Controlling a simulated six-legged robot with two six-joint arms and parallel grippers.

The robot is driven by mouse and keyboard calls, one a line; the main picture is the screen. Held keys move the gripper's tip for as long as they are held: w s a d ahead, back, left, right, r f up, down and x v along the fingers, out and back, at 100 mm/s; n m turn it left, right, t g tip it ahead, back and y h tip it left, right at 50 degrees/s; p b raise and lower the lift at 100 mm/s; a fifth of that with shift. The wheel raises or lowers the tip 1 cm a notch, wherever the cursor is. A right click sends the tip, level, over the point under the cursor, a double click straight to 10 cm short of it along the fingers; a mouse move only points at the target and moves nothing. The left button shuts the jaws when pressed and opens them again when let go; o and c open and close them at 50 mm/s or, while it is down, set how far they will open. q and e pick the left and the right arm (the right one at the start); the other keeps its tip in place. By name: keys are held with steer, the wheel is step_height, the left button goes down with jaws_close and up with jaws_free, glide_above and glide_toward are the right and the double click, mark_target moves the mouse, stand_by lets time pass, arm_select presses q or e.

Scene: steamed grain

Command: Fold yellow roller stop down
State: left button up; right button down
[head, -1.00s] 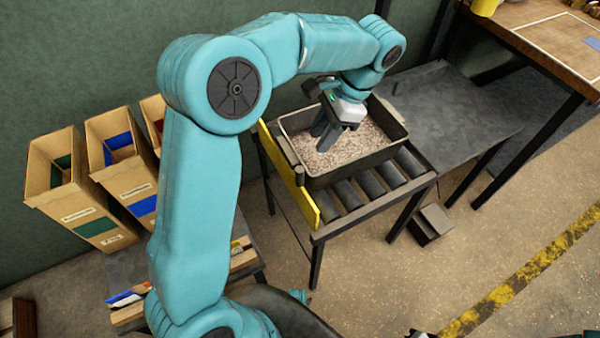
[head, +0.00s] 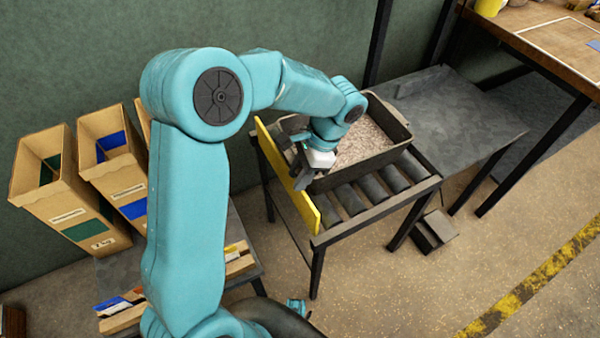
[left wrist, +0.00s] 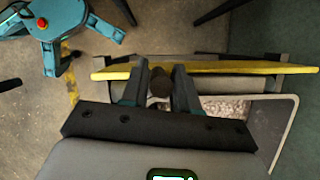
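The yellow roller stop (head: 318,213) stands upright along the left end of the roller table; it crosses the left wrist view as a yellow bar (left wrist: 240,68). A dark round knob (left wrist: 159,84) is on the near side of the bar. My left gripper (head: 302,184) is at the stop, beside the tray. In the left wrist view its fingers (left wrist: 160,68) are apart, one on each side of the knob; I see no clear grip on it. My right gripper is not in view.
A dark tray of grain (head: 395,122) sits on the rollers (head: 372,190), right of the gripper. Cardboard bins (head: 40,190) stand at the left. A grey metal table (head: 460,120) adjoins the rollers at the back right. The floor in front is mostly clear.

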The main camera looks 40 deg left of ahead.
arm_select(q)
jaws_close()
steer(key=shift+s, duration=0.1)
steer(key=s+a+f+t+h+b, duration=0.2)
steer(key=s+a+f+t+b, duration=0.1)
steer(key=s+t+b, duration=0.3)
steer(key=shift+s+a+h+b, duration=0.25)
steer(key=shift+s+h+b, duration=0.05)
steer(key=shift+s+b, duration=0.85)
steer(key=shift+s, duration=0.1)
steer(key=shift+o, duration=1.2)
jaws_free()
